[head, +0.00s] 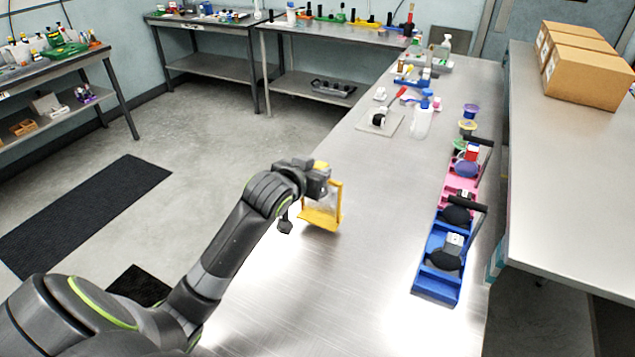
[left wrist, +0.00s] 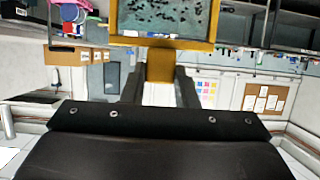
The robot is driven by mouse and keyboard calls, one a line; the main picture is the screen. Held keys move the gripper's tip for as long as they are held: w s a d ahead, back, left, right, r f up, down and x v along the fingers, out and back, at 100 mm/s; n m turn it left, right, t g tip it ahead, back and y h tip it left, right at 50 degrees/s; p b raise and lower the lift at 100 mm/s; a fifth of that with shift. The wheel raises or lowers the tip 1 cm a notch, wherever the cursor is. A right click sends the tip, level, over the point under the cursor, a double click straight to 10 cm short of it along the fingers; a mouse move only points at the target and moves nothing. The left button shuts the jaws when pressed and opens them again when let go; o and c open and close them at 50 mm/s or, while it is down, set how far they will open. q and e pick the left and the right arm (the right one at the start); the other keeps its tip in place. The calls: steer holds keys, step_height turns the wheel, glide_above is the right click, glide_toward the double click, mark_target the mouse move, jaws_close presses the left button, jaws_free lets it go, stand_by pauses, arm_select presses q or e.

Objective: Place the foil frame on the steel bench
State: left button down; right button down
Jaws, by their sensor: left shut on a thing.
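The foil frame (head: 337,203) is a yellow upright frame with a yellow base plate and a pale pane. In the left wrist view its yellow bar and tab (left wrist: 160,64) sit between the two dark fingers, and a grey speckled sheet shows inside it. My left gripper (head: 320,174) is shut on the frame near its upper part. The frame is over the left edge area of the long steel bench (head: 390,190), close to the surface; I cannot tell whether it touches. My right gripper is not in view.
Blue (head: 437,283) and pink (head: 460,184) trays with dark handles line the bench's right side. The bench middle is clear. Cardboard boxes (head: 585,75) sit on another table at right.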

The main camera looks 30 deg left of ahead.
arm_select(q)
steer(key=shift+f, duration=1.55)
steer(key=shift+f, duration=0.15)
steer(key=c, duration=1.1)
jaws_free()
steer(key=v, duration=1.2)
steer(key=shift+b, duration=0.35)
